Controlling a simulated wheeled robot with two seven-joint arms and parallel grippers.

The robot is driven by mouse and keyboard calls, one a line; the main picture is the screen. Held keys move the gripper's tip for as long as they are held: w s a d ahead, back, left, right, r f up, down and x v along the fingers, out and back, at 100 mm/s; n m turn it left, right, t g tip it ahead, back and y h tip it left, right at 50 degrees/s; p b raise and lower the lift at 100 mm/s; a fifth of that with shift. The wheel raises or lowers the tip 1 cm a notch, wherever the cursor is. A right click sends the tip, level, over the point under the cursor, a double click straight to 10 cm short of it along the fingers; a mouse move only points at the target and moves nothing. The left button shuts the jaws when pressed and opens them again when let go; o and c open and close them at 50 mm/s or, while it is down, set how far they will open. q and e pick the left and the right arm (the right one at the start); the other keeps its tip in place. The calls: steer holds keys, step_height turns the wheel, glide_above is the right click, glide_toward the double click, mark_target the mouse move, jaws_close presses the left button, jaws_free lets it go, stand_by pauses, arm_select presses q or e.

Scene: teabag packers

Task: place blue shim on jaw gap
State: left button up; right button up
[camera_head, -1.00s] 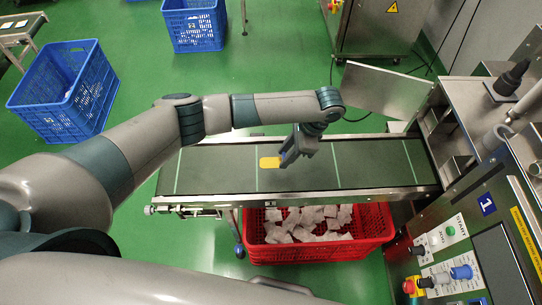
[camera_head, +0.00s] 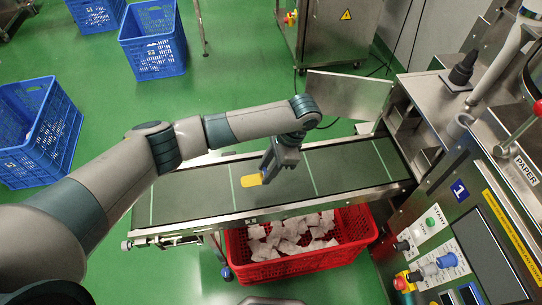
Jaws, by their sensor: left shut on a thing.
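My left gripper (camera_head: 266,174) is over the dark conveyor belt (camera_head: 345,170), pointing down and toward the left. I cannot tell whether the piece touches the belt. No jaw gap can be made out in this view. My right gripper is not in view.
A red crate (camera_head: 345,252) with white teabags stands below the belt's front edge. A machine with a control panel (camera_head: 428,248) and a red-knobbed lever (camera_head: 524,122) is at the right. A steel plate (camera_head: 350,95) is behind the belt. Blue crates (camera_head: 38,140) stand on the green floor.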

arm_select(q)
steer(key=s+a+r+n+g+h, duration=0.1)
steer(key=s+a+r+n+h, duration=0.1)
steer(key=s+a+n, duration=0.4)
steer(key=s+a+r+n+g+h, duration=0.2)
steer(key=s+a+r+n, duration=0.2)
steer(key=s+a+n, duration=0.2)
steer(key=a+n, duration=0.2)
steer(key=a, duration=0.1)
steer(key=shift+s+r+n, duration=0.3)
steer(key=shift+s+r, duration=0.1)
